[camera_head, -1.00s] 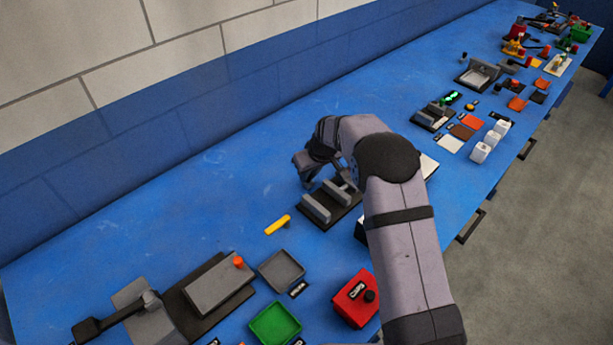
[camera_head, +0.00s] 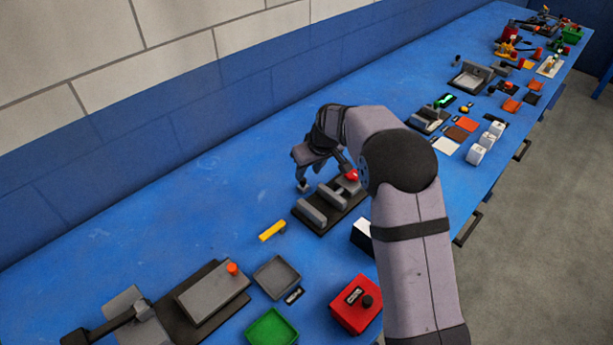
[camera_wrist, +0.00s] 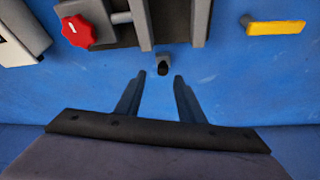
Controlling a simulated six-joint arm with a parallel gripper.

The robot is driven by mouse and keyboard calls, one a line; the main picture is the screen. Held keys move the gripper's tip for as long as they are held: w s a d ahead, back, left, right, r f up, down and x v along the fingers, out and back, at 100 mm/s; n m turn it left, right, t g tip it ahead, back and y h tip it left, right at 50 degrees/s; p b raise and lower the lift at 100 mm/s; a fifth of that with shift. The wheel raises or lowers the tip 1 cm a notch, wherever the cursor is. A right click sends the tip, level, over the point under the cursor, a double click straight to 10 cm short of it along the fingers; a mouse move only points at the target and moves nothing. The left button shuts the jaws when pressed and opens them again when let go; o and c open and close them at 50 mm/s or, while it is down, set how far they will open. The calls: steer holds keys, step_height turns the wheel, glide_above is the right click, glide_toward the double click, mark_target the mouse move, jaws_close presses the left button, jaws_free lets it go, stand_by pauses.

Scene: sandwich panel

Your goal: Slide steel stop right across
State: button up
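A fixture with a dark base (camera_head: 332,212) stands on the blue bench, carrying grey steel bars (camera_head: 312,214) and a red knob (camera_head: 351,175). In the wrist view the red knob (camera_wrist: 77,30) is at upper left, beside a grey upright bar (camera_wrist: 142,24); another grey bar (camera_wrist: 200,22) is right of it. A small dark-ended peg (camera_wrist: 163,67) sticks out at the fixture's near edge. Which piece is the steel stop I cannot tell for sure. My gripper (camera_wrist: 159,78) is open and empty, fingertips either side of and just short of the peg. In the head view my gripper (camera_head: 303,187) is at the fixture's wall side.
A yellow bar (camera_head: 272,230) lies left of the fixture; it also shows in the wrist view (camera_wrist: 275,27). A grey tray (camera_head: 277,277), green tray (camera_head: 270,330) and red box (camera_head: 355,304) stand nearer. Bench towards the wall is clear.

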steer(key=shift+v, duration=1)
steer(key=s+d+m+g, duration=0.1)
steer(key=s+d, duration=0.3)
steer(key=s, duration=0.7)
steer(key=s+d+m+g+h+p, duration=0.1)
steer(key=s+d+m, duration=0.2)
steer(key=s, duration=0.9)
steer(key=s+d+m+g+h+p, duration=0.1)
steer(key=s+d+m+g, duration=0.1)
steer(key=s+d, duration=0.5)
steer(key=shift+s+d+r, duration=0.1)
steer(key=shift+s+r, duration=0.05)
steer(key=shift+s, duration=1.05)
steer(key=shift+s+r, duration=0.2)
steer(key=shift+s, duration=0.95)
